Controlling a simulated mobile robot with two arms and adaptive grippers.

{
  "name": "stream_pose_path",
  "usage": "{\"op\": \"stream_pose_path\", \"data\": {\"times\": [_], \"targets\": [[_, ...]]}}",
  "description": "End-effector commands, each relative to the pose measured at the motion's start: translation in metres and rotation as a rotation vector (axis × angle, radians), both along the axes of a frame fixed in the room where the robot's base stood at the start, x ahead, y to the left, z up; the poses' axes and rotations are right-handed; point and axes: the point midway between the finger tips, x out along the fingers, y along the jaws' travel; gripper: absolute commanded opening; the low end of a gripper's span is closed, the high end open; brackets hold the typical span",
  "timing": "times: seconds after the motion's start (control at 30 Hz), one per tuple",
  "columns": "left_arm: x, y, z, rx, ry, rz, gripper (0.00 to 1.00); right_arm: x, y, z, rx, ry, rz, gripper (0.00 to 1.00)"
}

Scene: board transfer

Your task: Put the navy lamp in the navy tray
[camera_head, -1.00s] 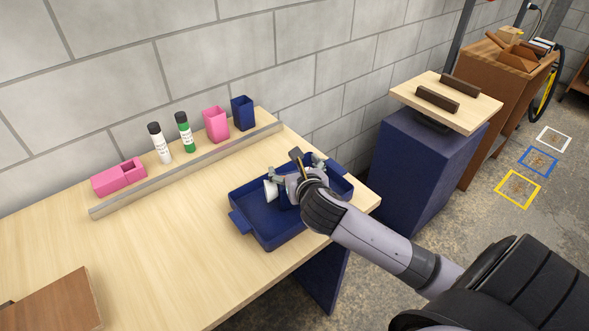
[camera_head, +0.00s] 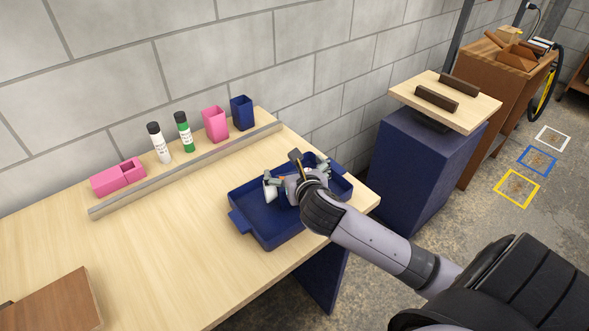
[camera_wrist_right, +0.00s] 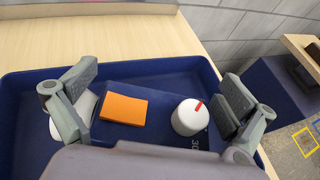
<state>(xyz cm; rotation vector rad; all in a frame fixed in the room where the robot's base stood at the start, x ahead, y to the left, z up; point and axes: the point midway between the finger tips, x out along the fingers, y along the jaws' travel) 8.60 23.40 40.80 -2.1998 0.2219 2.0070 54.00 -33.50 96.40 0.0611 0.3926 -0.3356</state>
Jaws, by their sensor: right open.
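My right gripper (camera_head: 290,187) is over the tray. In the wrist view its fingers (camera_wrist_right: 155,100) stand open on either side of the navy body, with gaps visible. My wrist hides the lower part. My left gripper is not in view.
Behind a grey rail (camera_head: 190,168) stand a pink box (camera_head: 118,178), a white bottle (camera_head: 160,143), a green bottle (camera_head: 184,132), a pink cup (camera_head: 215,124) and a navy cup (camera_head: 242,113). A brown board (camera_head: 55,304) lies front left. The table's middle is clear.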

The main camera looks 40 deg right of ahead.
Motion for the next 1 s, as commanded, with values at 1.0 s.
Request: {"op": "stream_pose_path", "data": {"times": [1.0], "targets": [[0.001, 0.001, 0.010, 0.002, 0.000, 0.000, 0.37, -0.105, 0.037, 0.049, 0.001, 0.000, 0.000, 1.00]]}}
